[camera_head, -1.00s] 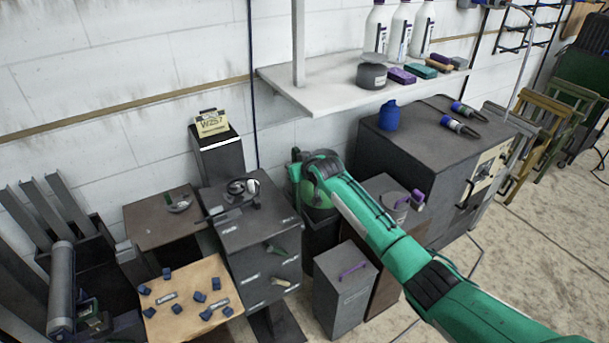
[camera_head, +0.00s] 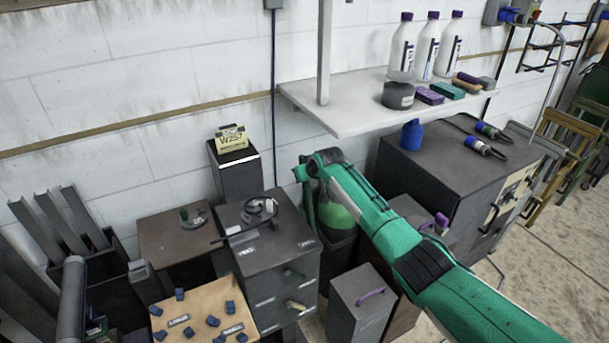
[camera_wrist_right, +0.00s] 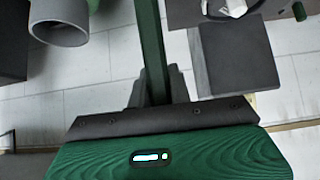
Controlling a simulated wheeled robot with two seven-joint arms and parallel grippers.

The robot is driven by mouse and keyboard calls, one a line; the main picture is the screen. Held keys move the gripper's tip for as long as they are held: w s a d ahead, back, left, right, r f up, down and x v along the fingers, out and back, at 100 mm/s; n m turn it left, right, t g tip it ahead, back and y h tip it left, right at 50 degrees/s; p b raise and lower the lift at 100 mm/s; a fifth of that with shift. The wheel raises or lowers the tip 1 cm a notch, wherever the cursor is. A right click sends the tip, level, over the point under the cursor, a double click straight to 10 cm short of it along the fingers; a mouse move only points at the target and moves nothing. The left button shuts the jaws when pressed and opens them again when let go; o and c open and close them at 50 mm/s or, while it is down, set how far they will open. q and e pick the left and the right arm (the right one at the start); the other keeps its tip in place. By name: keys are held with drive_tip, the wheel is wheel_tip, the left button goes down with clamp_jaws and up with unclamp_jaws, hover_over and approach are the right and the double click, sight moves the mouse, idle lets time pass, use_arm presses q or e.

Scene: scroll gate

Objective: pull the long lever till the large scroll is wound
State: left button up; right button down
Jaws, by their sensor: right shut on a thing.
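My right arm is green and comes in from the lower right in the head view. My right gripper (camera_head: 306,190) is at its far end, between the dark cabinet and the wall, and its jaws are hard to make out. In the right wrist view a long green bar (camera_wrist_right: 150,45) runs into the dark jaws, which seem shut on it; it may be the long lever, whose far end is out of frame. A grey upright roll (camera_head: 72,300) at the left edge may be the large scroll; I cannot tell how far it is wound. My left gripper is not in view.
A white shelf (camera_head: 345,118) with bottles juts out above my arm. A grey box (camera_head: 360,305) stands under the arm.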

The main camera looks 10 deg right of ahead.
drive_tip(key=shift+r, duration=0.1)
drive_tip(key=c, duration=1.5)
unclamp_jaws()
drive_tip(key=shift+o, duration=1.1)
drive_tip(key=shift+w+a+f, duration=0.1)
drive_tip(key=shift+w+f, duration=0.1)
drive_tip(key=shift+s, duration=0.1)
drive_tip(key=shift+s+d+r, duration=0.25)
drive_tip(key=shift+s+r, duration=0.15)
drive_tip(key=shift+r, duration=0.1)
drive_tip(key=b+v, duration=0.2)
drive_tip(key=v, duration=1)
drive_tip(key=shift+s+r, duration=0.1)
drive_tip(key=shift+s, duration=0.05)
